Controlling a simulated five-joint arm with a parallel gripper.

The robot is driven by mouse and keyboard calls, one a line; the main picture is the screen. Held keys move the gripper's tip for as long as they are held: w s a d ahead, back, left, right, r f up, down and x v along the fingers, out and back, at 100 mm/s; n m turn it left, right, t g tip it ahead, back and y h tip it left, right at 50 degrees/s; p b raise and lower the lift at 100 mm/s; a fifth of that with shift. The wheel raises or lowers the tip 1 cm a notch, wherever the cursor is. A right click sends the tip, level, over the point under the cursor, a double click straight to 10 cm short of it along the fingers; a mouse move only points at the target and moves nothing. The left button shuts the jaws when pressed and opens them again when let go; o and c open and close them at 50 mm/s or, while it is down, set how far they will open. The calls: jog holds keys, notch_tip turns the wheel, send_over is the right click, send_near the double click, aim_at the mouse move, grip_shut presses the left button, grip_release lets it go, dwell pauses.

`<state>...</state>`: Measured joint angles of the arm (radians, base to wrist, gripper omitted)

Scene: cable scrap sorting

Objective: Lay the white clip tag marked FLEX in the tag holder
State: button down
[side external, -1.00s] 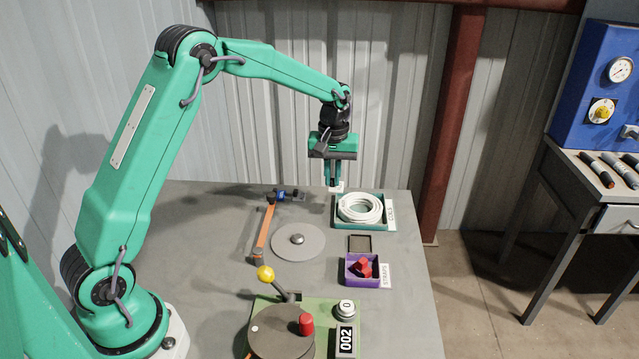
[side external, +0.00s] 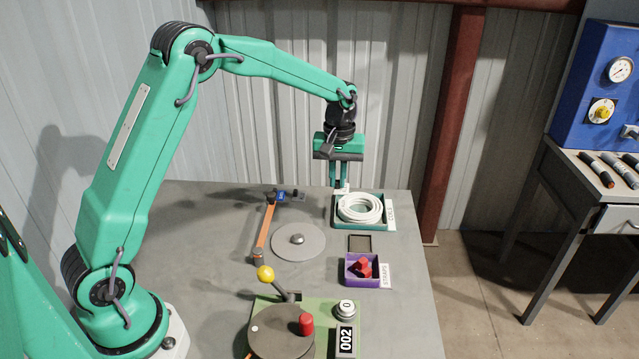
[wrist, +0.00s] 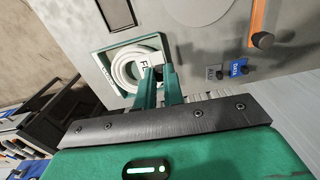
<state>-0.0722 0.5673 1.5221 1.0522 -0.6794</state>
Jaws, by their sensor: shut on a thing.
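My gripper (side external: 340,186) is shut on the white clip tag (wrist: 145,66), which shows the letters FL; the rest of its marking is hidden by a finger. In the wrist view, my gripper (wrist: 159,74) holds it in front of the white cable coil. In the side view, the fingertips are at the back left edge of the green tray; I cannot tell their exact height. A small dark square plate with a pale rim (side external: 360,243) lies between the green tray and the purple box; I cannot tell whether it is the tag holder.
The green tray (side external: 338,225) holds the white coil (side external: 360,208). The purple box (side external: 350,276) holds red pieces. A blue tag (wrist: 238,68) and a grey tag (wrist: 214,73) are near the orange bar (side external: 265,226). A grey disc (side external: 298,254) lies left of the plate.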

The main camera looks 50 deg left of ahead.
jog(key=d+f, duration=0.2)
jog(key=d, duration=0.1)
jog(key=s+d+f, duration=0.1)
jog(key=d+f, duration=0.1)
jog(key=d, duration=0.1)
jog(key=d+f, duration=0.2)
jog(key=d, duration=0.1)
jog(key=shift+s+f, duration=0.2)
jog(key=shift+s, duration=0.2)
jog(key=shift+f, duration=0.1)
jog(key=shift+f, duration=1.15)
jog(key=shift+f, duration=0.6)
dwell(0.4)
jog(key=c, duration=1.4)
grip_release()
jog(key=shift+c, duration=0.2)
